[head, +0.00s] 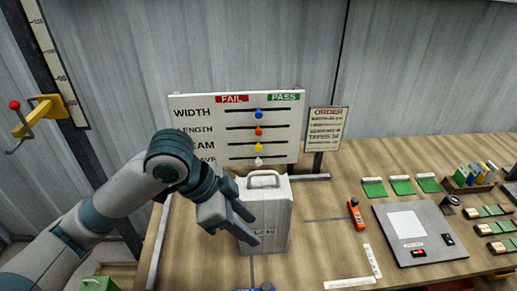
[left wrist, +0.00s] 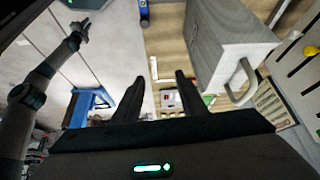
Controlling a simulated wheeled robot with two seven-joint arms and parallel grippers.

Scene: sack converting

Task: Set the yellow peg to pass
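The yellow peg (head: 259,147) sits near the middle of the slot in the third row of the white board (head: 186,101), between the FAIL and PASS ends. The yellow peg also shows at the right edge of the left wrist view (left wrist: 311,51). My left gripper (head: 249,224) is open and empty, below the board and in front of the grey block with a handle (head: 277,222). Its fingers are apart in the left wrist view (left wrist: 159,88). My right gripper (left wrist: 80,30) shows small at the upper left there, its fingers seemingly apart.
Blue (head: 259,114), orange-red (head: 259,132) and white (head: 258,162) pegs sit mid-slot in the other rows. The handled block stands close below the board. An order sign (head: 326,128) is right of the board. A grey scale-like plate (head: 418,236) and an orange tool (head: 356,215) lie further right.

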